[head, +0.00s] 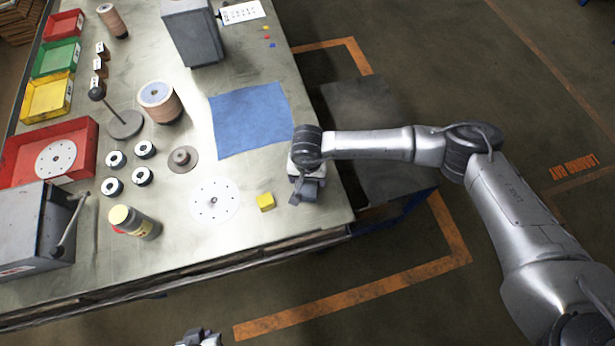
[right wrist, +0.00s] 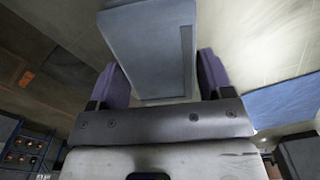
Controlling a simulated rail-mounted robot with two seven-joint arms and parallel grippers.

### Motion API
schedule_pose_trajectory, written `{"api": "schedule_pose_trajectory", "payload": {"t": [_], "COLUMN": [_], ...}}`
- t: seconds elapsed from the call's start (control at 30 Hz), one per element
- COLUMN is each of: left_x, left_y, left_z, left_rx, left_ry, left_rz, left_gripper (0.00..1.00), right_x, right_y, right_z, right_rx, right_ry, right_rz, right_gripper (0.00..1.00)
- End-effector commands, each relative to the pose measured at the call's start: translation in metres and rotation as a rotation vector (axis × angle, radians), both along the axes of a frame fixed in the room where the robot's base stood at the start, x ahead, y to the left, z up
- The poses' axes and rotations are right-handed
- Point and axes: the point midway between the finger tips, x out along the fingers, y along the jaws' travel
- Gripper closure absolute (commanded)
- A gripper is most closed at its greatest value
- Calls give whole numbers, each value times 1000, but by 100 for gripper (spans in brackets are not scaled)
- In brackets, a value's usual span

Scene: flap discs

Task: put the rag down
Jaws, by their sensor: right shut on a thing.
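My right gripper (head: 303,196) is over the right edge of the metal workbench, beside the blue sheet.
A flat blue sheet (head: 250,120) lies on the workbench (head: 285,85). Spools, a bottle (head: 135,221) and a red tray (head: 85,150) stand further left.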

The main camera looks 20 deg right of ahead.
Motion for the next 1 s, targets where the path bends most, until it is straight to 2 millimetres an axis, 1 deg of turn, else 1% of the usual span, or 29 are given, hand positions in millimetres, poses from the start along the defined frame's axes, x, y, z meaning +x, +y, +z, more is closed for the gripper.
{"api": "schedule_pose_trajectory", "payload": {"t": [0.03, 0.1, 0.37, 0.5, 0.53, 0.77, 0.8, 1.0], "left_x": [0, 0, 0, 0, 0, 0, 0, 0], "left_y": [0, 0, 0, 0, 0, 0, 0, 0], "left_z": [0, 0, 0, -5, -4, -3, -3, -3], "left_rx": [0, 0, 0, 0, 0, 0, 0, 0], "left_ry": [0, 0, 0, 0, 0, 0, 0, 0], "left_rz": [0, 0, 0, 0, 0, 0, 0, 0], "left_gripper": [100, 100, 100, 100, 100, 100, 100, 100], "right_x": [-1, 0, 0, 0, 0, 0, 0, 0], "right_y": [0, 0, 0, 0, 0, 0, 0, 0], "right_z": [-6, -11, -12, -17, -15, -15, -15, -14], "right_rx": [-1, 0, 0, 0, 0, 0, 0, 0], "right_ry": [3, 1, 0, 0, 0, 0, 0, 0], "right_rz": [0, 0, 1, 1, 1, 1, 1, 1], "right_gripper": [54, 54, 54, 54, 25, 3, 1, 1]}}
